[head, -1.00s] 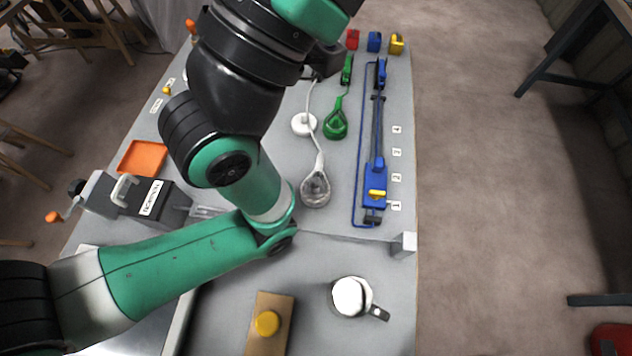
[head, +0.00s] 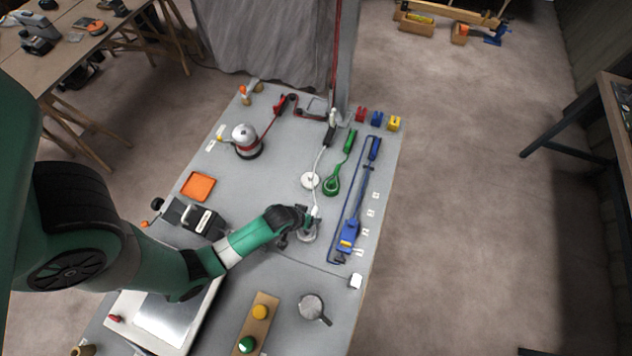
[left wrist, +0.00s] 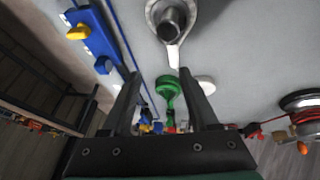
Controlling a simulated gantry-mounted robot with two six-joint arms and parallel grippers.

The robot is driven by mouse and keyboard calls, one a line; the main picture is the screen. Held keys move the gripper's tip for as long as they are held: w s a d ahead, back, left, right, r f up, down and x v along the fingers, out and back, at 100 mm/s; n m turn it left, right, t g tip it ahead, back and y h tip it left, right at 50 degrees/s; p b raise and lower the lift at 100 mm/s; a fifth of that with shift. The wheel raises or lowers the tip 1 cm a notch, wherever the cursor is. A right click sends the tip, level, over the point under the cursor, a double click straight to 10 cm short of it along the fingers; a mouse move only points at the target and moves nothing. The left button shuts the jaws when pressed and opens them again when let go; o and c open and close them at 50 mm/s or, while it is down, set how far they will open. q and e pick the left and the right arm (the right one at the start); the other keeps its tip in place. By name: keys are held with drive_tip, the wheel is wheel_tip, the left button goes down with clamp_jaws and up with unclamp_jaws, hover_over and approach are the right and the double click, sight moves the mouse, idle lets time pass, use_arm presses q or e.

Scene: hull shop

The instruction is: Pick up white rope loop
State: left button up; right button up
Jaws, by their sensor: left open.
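The white rope loop (head: 307,236) lies on the grey table, with its white rope running up past a round white disc (head: 311,180). In the left wrist view the loop (left wrist: 152,14) is a pale ring around a dark, rounded post (left wrist: 172,20), with a narrow neck toward my gripper. My left gripper (head: 298,229) is over the loop in the head view and hides part of it. In the left wrist view my left gripper (left wrist: 160,75) has its fingers apart, with nothing held between them. The loop lies beyond the fingertips there. My right gripper is not in view.
A metal mug (head: 311,306), a wooden button board (head: 254,325) and an orange tray (head: 198,186) stand around. A red-banded winch (head: 246,143) is at the back left.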

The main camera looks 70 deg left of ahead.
use_arm(q)
drive_tip(key=s+r+p, duration=0.2)
drive_tip(key=s+r, duration=0.1)
drive_tip(key=shift+n+g, duration=0.3)
drive_tip(key=b+x, duration=0.6)
drive_tip(key=shift+s+a+f, duration=0.1)
drive_tip(key=shift+f, duration=0.3)
drive_tip(key=shift+w+a+f, duration=0.15)
drive_tip(key=shift+w+f, duration=0.1)
drive_tip(key=shift+f, duration=0.05)
drive_tip(key=b+x, duration=0.2)
drive_tip(key=x, duration=0.3)
drive_tip(key=shift+w+a+r, duration=0.15)
drive_tip(key=shift+a, duration=0.05)
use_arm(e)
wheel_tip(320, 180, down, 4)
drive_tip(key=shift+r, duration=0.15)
use_arm(q)
drive_tip(key=shift+c, duration=0.2)
clamp_jaws()
